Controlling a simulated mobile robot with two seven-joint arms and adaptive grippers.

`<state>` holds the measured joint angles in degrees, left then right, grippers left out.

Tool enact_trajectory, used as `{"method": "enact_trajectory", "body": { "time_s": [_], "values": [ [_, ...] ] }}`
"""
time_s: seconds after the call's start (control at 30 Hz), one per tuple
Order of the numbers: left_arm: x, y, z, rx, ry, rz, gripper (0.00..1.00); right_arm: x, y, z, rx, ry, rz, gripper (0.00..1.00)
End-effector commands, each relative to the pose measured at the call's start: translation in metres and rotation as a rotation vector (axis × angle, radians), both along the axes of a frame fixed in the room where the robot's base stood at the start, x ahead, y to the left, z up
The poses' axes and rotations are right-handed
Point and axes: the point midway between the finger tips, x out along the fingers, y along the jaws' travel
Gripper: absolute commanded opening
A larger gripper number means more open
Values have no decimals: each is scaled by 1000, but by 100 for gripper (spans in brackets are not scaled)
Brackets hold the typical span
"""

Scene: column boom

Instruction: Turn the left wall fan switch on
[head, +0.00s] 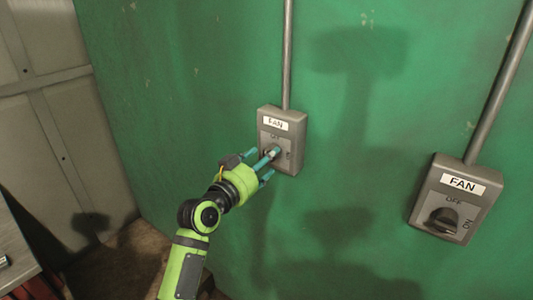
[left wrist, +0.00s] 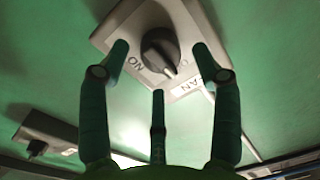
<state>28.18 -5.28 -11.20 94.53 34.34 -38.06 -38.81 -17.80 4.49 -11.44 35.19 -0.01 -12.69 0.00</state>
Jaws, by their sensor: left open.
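The left fan switch is a grey wall box (head: 294,130) with a FAN label. It also fills the top of the left wrist view (left wrist: 190,20), appearing turned over. Its dark round knob (left wrist: 160,50) shows a pale pointer mark towards the FAN label side, away from the ON marking. My left gripper (head: 266,163) is at the box front, its teal fingers partly hiding the knob in the head view. In the left wrist view my open left gripper (left wrist: 160,62) has fingers spread on either side of the knob, with visible gaps. My right gripper is out of view.
A second FAN switch box (head: 480,205) with a dark knob (head: 443,220) is on the green wall (head: 200,60) at the right. Conduits (head: 287,50) rise from both boxes. Grey panels (head: 50,120) stand at the left. The wall between the boxes is clear.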

Motion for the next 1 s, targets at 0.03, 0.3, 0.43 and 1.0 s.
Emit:
{"method": "enact_trajectory", "body": {
  "time_s": [0.03, 0.3, 0.43, 1.0],
  "values": [
    [5, -3, 1, -1, 2, 0, 64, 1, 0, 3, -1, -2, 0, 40],
    [14, -9, 0, -1, 0, 1, 64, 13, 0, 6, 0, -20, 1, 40],
    [14, -9, -1, -1, 0, 1, 64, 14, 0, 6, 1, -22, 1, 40],
    [14, -9, -1, 18, -15, 1, 8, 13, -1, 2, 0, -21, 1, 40]
  ]
}}
